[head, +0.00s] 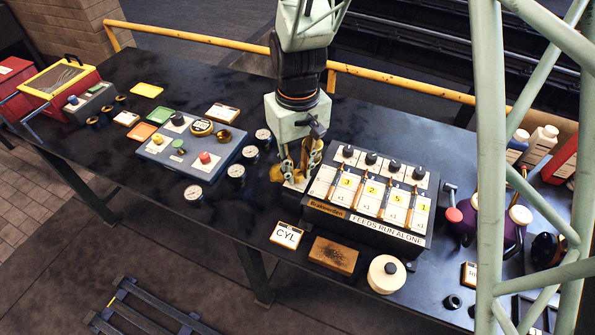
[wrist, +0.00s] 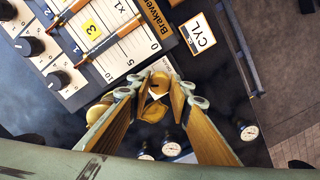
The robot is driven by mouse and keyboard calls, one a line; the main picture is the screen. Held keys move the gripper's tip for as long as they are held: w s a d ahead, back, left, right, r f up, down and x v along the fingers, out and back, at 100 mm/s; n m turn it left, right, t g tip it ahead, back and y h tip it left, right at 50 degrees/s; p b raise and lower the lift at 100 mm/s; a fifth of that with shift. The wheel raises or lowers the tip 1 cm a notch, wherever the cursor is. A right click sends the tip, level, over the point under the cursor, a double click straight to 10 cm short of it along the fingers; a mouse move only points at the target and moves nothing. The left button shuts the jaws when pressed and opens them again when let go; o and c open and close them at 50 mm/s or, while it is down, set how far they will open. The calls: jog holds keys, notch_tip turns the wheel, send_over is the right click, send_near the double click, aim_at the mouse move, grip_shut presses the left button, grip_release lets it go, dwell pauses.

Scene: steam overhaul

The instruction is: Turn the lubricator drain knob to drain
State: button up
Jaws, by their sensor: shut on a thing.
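The lubricator (head: 368,222) is a dark box with a white sloping face, numbered feed gauges and black knobs along its top. Its face and knobs also show in the wrist view (wrist: 110,40). My gripper (head: 298,178) points down at the box's left end. In the wrist view my gripper (wrist: 157,88) is shut on a small brass knob (wrist: 154,108), apparently the drain knob; the fingers hide much of it. A pale plate (wrist: 160,65) lies just beyond the fingertips. Any drain marking is too small or hidden to read.
A CYL card (head: 286,235), a wooden block (head: 333,255) and a round white pot (head: 386,274) stand in front of the lubricator. Several gauges (head: 236,172) and a grey control panel (head: 190,150) lie to the left. A yellow rail (head: 400,84) runs behind.

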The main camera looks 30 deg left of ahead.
aim_at(297, 173)
jog(key=m+b, duration=0.1)
jog(key=m, duration=1)
jog(key=shift+m, duration=0.3)
dwell(0.5)
jog(key=o, duration=0.9)
jog(key=shift+r, duration=0.1)
jog(key=shift+s+a+r, duration=0.1)
jog(key=shift+r, duration=6)
